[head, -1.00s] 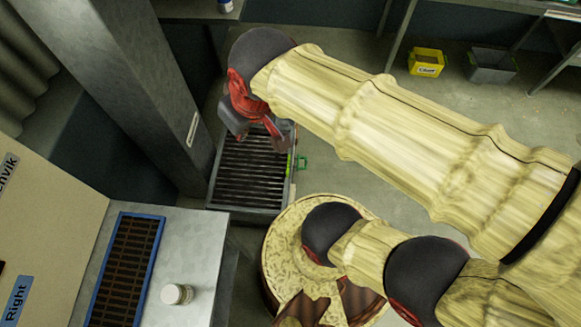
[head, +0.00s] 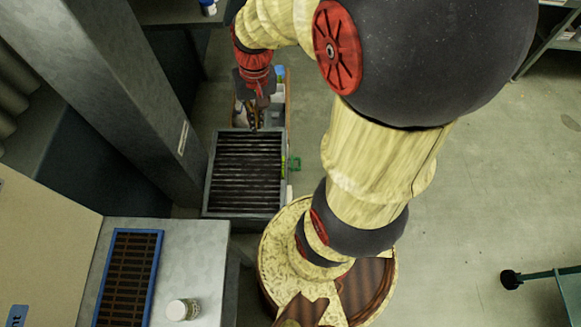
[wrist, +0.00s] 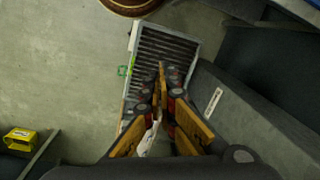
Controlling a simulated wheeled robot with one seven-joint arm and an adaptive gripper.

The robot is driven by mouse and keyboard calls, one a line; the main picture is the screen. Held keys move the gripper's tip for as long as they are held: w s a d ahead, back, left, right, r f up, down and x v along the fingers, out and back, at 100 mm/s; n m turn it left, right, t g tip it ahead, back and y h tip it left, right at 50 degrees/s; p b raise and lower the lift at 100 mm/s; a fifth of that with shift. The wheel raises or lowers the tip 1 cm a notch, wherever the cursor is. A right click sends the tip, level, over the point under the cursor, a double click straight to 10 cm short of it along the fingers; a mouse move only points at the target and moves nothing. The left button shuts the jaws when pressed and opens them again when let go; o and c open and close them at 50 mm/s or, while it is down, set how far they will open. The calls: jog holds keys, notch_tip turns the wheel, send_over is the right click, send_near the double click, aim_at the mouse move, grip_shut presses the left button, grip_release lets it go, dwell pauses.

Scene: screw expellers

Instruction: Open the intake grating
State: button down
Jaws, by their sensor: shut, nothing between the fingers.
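A grating of dark parallel bars in a grey metal frame (head: 248,174) lies level, low near the floor beside a grey column. It also shows in the wrist view (wrist: 166,48). A green handle (head: 295,164) sticks out at its right side; the wrist view shows it too (wrist: 124,71). My gripper (head: 256,124) is at the grating's far edge, pointing down, with its fingers closed and empty. In the wrist view, the fingertips (wrist: 162,70) overlap the bars; I cannot tell whether they touch. The gripper hides part of the far edge.
A second, blue-framed grating (head: 157,240) lies on a metal bench (head: 190,250) at left, near a small jar (head: 182,309). A grey column (head: 120,75) stands close left of the grating. Floor at right is mostly clear.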

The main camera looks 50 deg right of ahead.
jog(key=s+d+f+m+t+y+b, duration=0.15)
jog(key=d+f+m, duration=0.65)
jog(key=f, duration=1.2)
jog(key=d+f+m+t+y+b, duration=0.15)
jog(key=d+f+m, duration=0.6)
jog(key=f, duration=1.25)
jog(key=d+f+m+t+b, duration=0.15)
jog(key=d+f+m, duration=0.65)
jog(key=f, duration=1.3)
jog(key=w+a+f+n+b, duration=0.1)
jog(key=w+f+n+b, duration=0.15)
jog(key=w+f, duration=0.4)
jog(key=shift+a+r+m+t+b, duration=0.15)
jog(key=shift+a+r+t, duration=0.1)
jog(key=shift+a+r, duration=0.25)
jog(key=shift+a+r+m+t+b, duration=0.15)
jog(key=shift+a+r+t, duration=0.1)
jog(key=shift+r, duration=0.4)
jog(key=shift+r, duration=0.1)
